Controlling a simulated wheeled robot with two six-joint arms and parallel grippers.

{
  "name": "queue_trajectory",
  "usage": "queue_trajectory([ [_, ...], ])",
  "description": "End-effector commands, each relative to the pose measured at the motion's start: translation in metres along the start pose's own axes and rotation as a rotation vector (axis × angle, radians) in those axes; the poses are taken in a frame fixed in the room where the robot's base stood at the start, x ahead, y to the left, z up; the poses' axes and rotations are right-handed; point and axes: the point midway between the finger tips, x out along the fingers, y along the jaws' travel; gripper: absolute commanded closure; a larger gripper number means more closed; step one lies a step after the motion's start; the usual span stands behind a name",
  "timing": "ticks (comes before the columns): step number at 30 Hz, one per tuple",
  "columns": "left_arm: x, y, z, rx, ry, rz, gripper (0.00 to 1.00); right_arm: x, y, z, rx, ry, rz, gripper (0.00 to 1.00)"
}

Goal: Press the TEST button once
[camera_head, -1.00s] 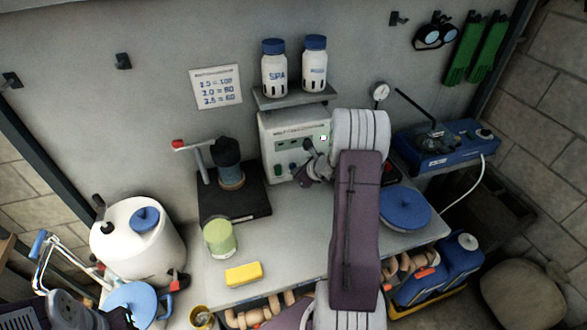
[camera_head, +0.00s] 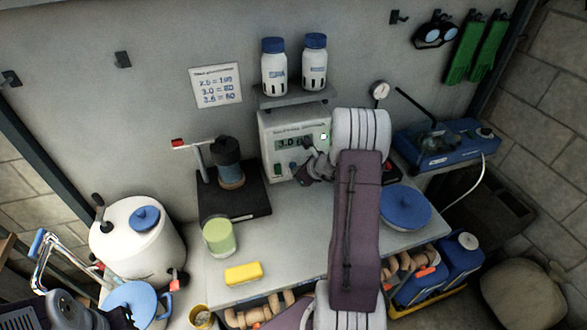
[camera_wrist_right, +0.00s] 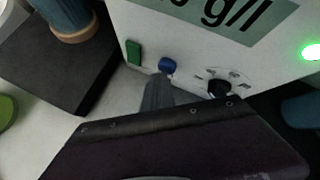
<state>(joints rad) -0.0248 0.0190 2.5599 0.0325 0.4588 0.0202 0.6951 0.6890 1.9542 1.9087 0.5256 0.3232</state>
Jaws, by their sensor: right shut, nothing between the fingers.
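The white meter box (camera_head: 268,140) stands at the back of the bench under a small shelf. Its display (camera_head: 287,143) reads about 3.0, with "g/l" showing in the right wrist view (camera_wrist_right: 222,12). Its front has a green switch (camera_wrist_right: 133,52), a blue button (camera_wrist_right: 168,65), a black dial (camera_wrist_right: 219,88) and a lit green lamp (camera_wrist_right: 312,52). I cannot read a TEST label. My right gripper (camera_head: 305,172) is shut and empty, its tip (camera_wrist_right: 158,88) right at the blue button; I cannot tell whether they touch.
A dark stand with a jar (camera_head: 230,172) is left of the box. A green-filled beaker (camera_head: 219,237) and a yellow block (camera_head: 243,274) are on the bench. A wall card (camera_head: 216,86) lists number pairs. A blue device (camera_head: 447,147) stands at right.

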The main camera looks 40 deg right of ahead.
Motion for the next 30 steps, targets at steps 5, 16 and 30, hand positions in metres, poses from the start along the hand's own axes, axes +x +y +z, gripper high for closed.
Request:
queue_trajectory([
  [5,0.011,0.0,0.001,0.0,0.0,0.0,0.64,-0.006,0.006,-0.007,0.0,0.0,-0.001,1.0],
  [16,0.014,0.0,0.001,0.0,0.0,0.0,0.64,-0.009,0.008,-0.009,0.0,0.0,0.0,1.0],
  [30,0.038,-0.001,0.004,0.0,0.0,0.0,0.64,-0.04,0.03,-0.032,0.0,0.001,-0.001,1.0],
])
